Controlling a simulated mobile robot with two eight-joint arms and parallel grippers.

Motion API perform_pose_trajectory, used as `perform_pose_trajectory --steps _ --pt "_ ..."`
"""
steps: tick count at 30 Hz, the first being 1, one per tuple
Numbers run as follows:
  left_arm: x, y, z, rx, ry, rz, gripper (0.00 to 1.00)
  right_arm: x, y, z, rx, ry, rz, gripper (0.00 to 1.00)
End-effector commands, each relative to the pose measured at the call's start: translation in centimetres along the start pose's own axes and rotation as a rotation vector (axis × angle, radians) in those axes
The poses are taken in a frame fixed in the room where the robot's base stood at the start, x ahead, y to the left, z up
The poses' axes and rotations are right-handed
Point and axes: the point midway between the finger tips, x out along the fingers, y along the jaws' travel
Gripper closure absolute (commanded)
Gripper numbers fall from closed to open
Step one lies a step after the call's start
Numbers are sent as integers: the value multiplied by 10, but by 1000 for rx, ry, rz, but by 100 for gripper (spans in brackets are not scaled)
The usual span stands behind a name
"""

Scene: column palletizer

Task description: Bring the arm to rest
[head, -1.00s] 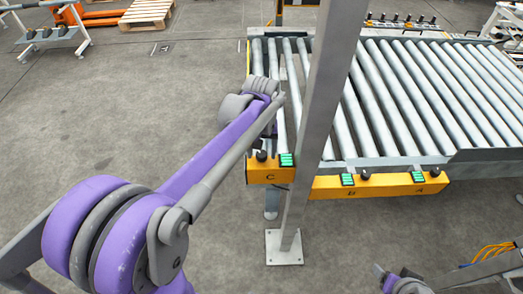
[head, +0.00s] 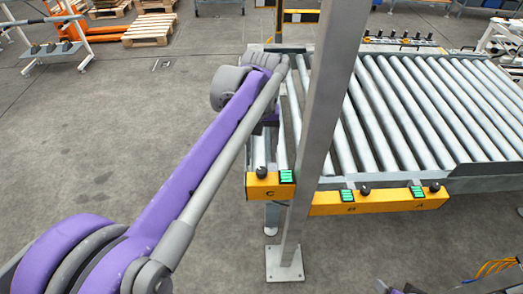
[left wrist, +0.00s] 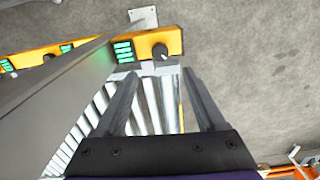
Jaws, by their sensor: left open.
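My left arm (head: 190,160) reaches from the lower left up to the near left corner of the roller conveyor (head: 400,110). Its gripper is hidden behind the arm's end in the head view. In the left wrist view my left gripper (left wrist: 162,80) is open, with two grey fingers apart and nothing between them. Rollers show below and beyond the fingers, and the yellow button box marked C (head: 270,186) lies ahead of them; it also shows in the left wrist view (left wrist: 147,46). Only a small piece of my right arm shows at the bottom right of the head view.
A grey upright post (head: 318,130) stands close to the right of my left arm; in the left wrist view the post (left wrist: 50,90) fills the left side. A yellow button panel (head: 375,201) runs along the conveyor's front. Open floor (head: 110,130) lies to the left, with pallets (head: 150,28) far back.

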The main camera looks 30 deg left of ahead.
Motion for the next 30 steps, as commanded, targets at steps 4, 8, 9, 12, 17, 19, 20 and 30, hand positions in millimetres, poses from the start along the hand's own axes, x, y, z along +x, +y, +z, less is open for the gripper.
perform_pose_trajectory --steps 4,8,9,12,17,19,20,30 --pt "-2 0 0 0 0 0 28 0 0 0 0 0 0 28" --pt "-1 0 0 0 0 0 28 0 0 0 0 0 0 28" --pt "-1 0 0 0 0 0 28 0 0 0 0 0 0 28" --pt "-1 0 0 0 0 0 28 0 0 0 0 0 0 28" --pt "0 0 2 6 5 2 28 0 0 0 0 0 0 28" --pt "3 1 10 24 21 7 28 0 0 0 0 0 0 28" --pt "5 2 14 37 34 11 28 0 0 0 0 0 0 28" --pt "70 4 112 322 307 85 28 0 0 0 0 0 0 28"
